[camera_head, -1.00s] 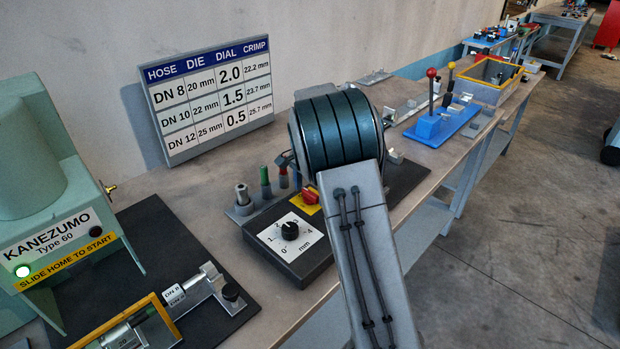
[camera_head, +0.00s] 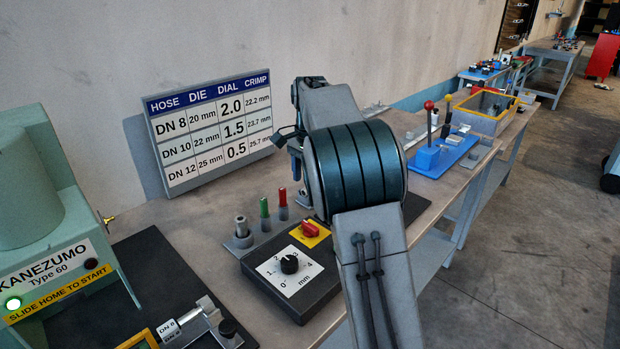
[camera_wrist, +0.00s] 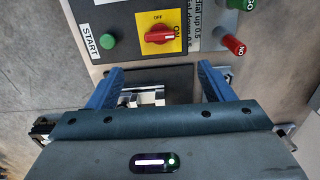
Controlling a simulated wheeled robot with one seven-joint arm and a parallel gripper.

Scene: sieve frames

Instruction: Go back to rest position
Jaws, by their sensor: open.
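My gripper (camera_wrist: 160,74) shows in the wrist view with its two blue fingers wide apart. It is open. A silver metal part (camera_wrist: 142,97) shows between the fingers; I cannot tell how far it is from them. Beyond the fingertips is a control box with a red rotary switch (camera_wrist: 158,36) on a yellow plate and a green START button (camera_wrist: 107,41). In the head view my arm rises in front of the bench and hides part of it; the fingers are not clear there.
The dial box (camera_head: 289,264) stands on the bench, with green and red pins (camera_head: 282,196) behind it. The green KANEZUMO machine (camera_head: 40,215) stands at left. A hose chart (camera_head: 212,130) leans on the wall. A blue lever base (camera_head: 441,156) and yellow-rimmed bin (camera_head: 488,125) lie right.

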